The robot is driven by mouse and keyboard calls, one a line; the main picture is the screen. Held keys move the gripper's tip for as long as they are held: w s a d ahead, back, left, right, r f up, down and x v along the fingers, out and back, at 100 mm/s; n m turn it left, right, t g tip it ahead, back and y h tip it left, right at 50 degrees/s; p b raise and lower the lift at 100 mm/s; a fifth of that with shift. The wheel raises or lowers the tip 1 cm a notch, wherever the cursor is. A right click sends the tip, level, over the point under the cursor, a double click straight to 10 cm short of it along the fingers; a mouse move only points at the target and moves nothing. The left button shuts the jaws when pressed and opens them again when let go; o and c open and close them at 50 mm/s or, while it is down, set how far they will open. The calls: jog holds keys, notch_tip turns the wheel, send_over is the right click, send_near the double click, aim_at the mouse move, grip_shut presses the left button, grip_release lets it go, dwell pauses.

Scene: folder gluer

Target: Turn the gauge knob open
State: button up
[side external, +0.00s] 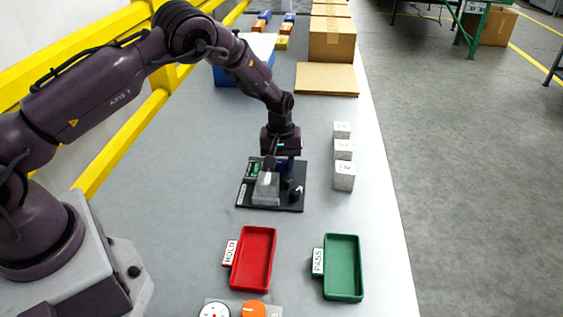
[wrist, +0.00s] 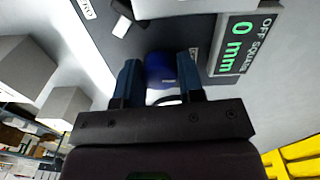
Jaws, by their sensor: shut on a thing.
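The gauge (side external: 290,207) is a dark plate on the bench with a grey metal block (side external: 266,188) on it. A small green-lit display (side external: 253,170) is at its left; in the wrist view the display (wrist: 238,45) reads "0 mm" and "OFF SQUARE". A blue round knob (wrist: 160,70) sits between the two blue fingers of my gripper (wrist: 158,66), which are shut on it. In the side view my gripper (side external: 281,163) points down at the gauge's far edge and mostly hides this knob. A black knob (side external: 295,191) is at the plate's right.
Several white-grey marked cubes (side external: 343,150) stand in a row right of the gauge. A red HOLD tray (side external: 267,275) and a green PASS tray (side external: 343,290) lie in front. An orange-button panel (side external: 253,309) is at the near edge. Cardboard boxes (side external: 331,38) are behind.

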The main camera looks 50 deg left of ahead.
aim_at(280, 163)
jog(key=shift+n, duration=0.6)
jog(key=o, duration=0.9)
notch_tip(280, 163, up, 13)
jog(key=shift+s+a, duration=0.1)
jog(key=shift+s, duration=0.05)
